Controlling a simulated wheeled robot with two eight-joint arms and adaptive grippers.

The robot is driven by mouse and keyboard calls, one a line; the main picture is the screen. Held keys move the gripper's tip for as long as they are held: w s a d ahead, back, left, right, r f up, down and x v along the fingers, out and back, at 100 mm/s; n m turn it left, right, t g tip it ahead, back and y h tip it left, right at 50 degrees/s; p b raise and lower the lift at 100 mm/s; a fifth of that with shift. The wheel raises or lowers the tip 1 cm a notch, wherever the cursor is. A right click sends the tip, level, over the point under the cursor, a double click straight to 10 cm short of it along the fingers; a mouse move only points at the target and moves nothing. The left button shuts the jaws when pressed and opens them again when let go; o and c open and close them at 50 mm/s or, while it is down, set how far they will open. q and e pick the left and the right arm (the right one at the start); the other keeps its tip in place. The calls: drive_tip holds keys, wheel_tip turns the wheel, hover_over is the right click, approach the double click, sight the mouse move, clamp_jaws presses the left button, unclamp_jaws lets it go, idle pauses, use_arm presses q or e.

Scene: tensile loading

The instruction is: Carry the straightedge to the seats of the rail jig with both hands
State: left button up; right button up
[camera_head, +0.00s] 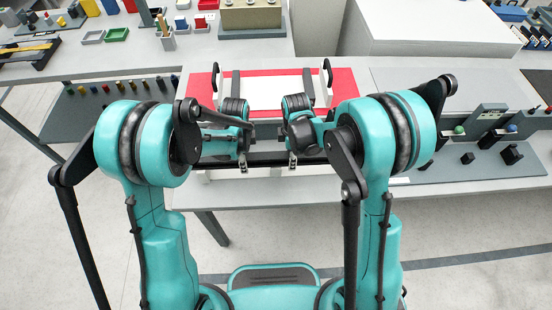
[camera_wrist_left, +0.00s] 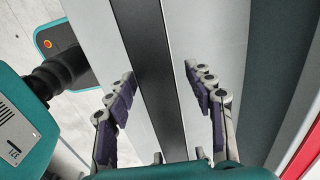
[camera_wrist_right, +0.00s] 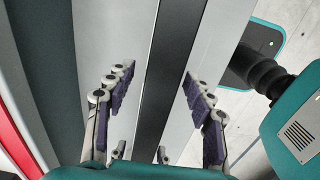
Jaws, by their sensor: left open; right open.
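The straightedge appears as a long dark bar (camera_head: 268,157) lying crosswise near the table's front edge, partly hidden by my arms. In the left wrist view the dark bar (camera_wrist_left: 152,65) runs between the spread fingers of my left gripper (camera_wrist_left: 169,105). In the right wrist view the bar (camera_wrist_right: 171,70) likewise runs between the spread fingers of my right gripper (camera_wrist_right: 153,105). Both grippers are open, with finger pads apart from the bar on either side. Behind them, a white block with black upright ends (camera_head: 327,75) on a red mat may be the rail jig; its seats are not clear.
The red mat (camera_head: 343,84) lies behind the grippers. A grey fixture board (camera_head: 455,168) with small blocks stands at the right. A grey board with several coloured pegs (camera_head: 75,115) is at the left. Bins and a tan block (camera_head: 250,15) stand on the back table.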

use_arm(q)
clamp_jaws()
use_arm(e)
clamp_jaws()
use_arm(q)
drive_tip(key=shift+r, duration=0.1)
use_arm(e)
drive_tip(key=shift+r, duration=0.1)
